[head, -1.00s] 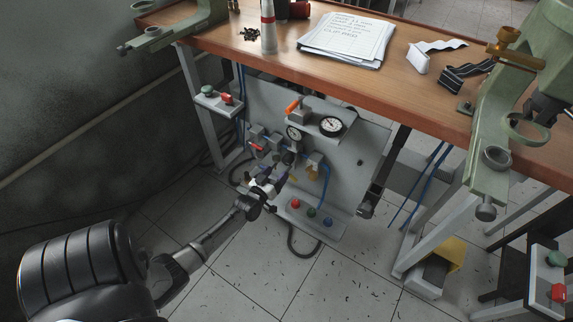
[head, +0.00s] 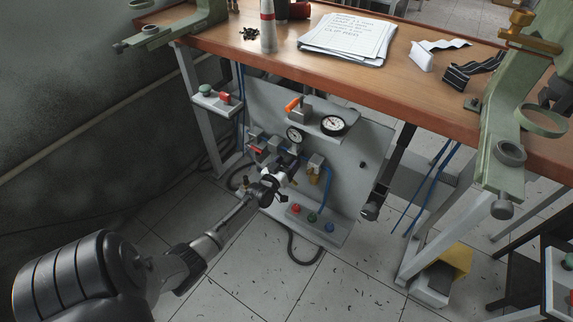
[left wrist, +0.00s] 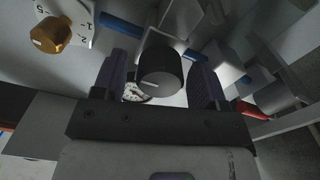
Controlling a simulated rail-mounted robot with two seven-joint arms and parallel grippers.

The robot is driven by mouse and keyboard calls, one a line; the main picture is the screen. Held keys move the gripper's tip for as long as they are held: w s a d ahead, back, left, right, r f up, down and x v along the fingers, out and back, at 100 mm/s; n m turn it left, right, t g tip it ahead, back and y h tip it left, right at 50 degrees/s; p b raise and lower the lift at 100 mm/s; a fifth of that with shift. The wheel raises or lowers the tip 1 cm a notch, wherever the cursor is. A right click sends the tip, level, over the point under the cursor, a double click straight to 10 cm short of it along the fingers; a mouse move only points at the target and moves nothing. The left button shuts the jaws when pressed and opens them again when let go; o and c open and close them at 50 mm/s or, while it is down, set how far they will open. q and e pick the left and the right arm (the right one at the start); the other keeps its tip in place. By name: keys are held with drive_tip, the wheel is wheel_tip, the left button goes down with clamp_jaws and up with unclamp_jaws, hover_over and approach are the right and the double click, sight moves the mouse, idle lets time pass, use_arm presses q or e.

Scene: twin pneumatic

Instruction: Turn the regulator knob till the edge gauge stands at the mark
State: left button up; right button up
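The black regulator knob (left wrist: 160,72), with a pale line on its face, sits between the two fingers of my left gripper (left wrist: 165,85) in the left wrist view. The fingers stand apart on either side of it, with a narrow gap visible at right. In the head view my left gripper (head: 283,174) is at the panel's lower fittings and hides the knob. A small round gauge (head: 294,134) and a larger gauge (head: 332,124) face up on the panel; their readings are too small to tell. A gauge dial (left wrist: 136,92) shows partly behind the knob. My right gripper is out of view.
The grey panel (head: 347,160) hangs below the wooden bench (head: 395,83). A brass knob (left wrist: 52,35) on a numbered dial is left of the fingers. Red, green and blue buttons (head: 312,217) sit at the panel's foot. Blue hoses (head: 428,185) hang at right.

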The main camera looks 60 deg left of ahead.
use_arm(q)
drive_tip(key=c, duration=0.8)
drive_tip(key=shift+r+p, duration=0.2)
drive_tip(key=shift+p, duration=0.3)
drive_tip(key=shift+m+p, duration=0.3)
drive_tip(key=shift+m, duration=0.2)
drive_tip(key=shift+f, duration=0.15)
drive_tip(key=o, duration=0.9)
drive_tip(key=shift+s+d, duration=0.1)
